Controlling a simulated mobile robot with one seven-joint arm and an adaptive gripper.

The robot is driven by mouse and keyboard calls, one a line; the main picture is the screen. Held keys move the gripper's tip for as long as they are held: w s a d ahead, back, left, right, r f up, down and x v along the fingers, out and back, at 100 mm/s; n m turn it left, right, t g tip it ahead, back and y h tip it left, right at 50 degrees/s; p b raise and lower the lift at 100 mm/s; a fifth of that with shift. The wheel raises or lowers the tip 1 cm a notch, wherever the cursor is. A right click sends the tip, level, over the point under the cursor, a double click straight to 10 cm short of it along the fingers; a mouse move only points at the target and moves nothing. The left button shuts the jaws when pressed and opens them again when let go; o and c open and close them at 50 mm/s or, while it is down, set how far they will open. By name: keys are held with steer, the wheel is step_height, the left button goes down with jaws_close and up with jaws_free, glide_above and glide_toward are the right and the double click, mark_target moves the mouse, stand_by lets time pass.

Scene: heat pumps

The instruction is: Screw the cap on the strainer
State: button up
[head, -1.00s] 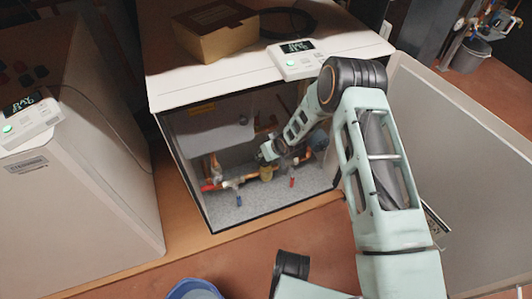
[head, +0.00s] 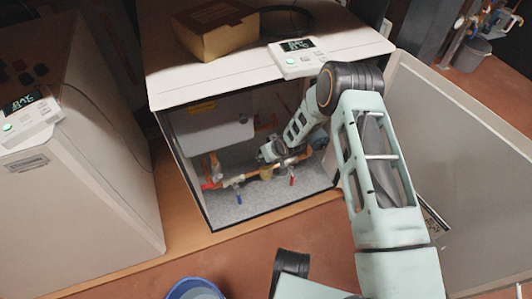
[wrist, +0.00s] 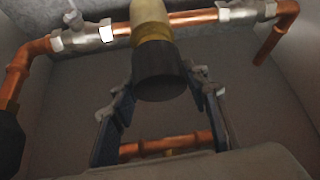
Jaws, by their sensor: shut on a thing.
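The brass strainer (wrist: 150,28) sits on the copper pipe line in the wrist view. It also shows in the head view (head: 266,172), inside the open cabinet. The dark cap (wrist: 159,74) is at the strainer's near end, in line with it and looking in contact with it. How far it is threaded on cannot be told. My gripper (wrist: 163,88) has one blue finger on each side of the cap and is shut on it. In the head view my gripper (head: 268,151) is small and partly hidden by its own arm, just above the pipework.
Copper pipe with metal valves (wrist: 90,37) runs on both sides of the strainer. Another copper pipe (wrist: 165,146) lies beyond the fingers. The open door panel (head: 470,180) stands right of my arm.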

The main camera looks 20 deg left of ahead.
steer(key=shift+f, duration=0.4)
steer(key=shift+d+f, duration=0.1)
steer(key=shift+f, duration=0.4)
steer(key=shift+f, duration=0.4)
stand_by(0.8)
steer(key=o, duration=1.2)
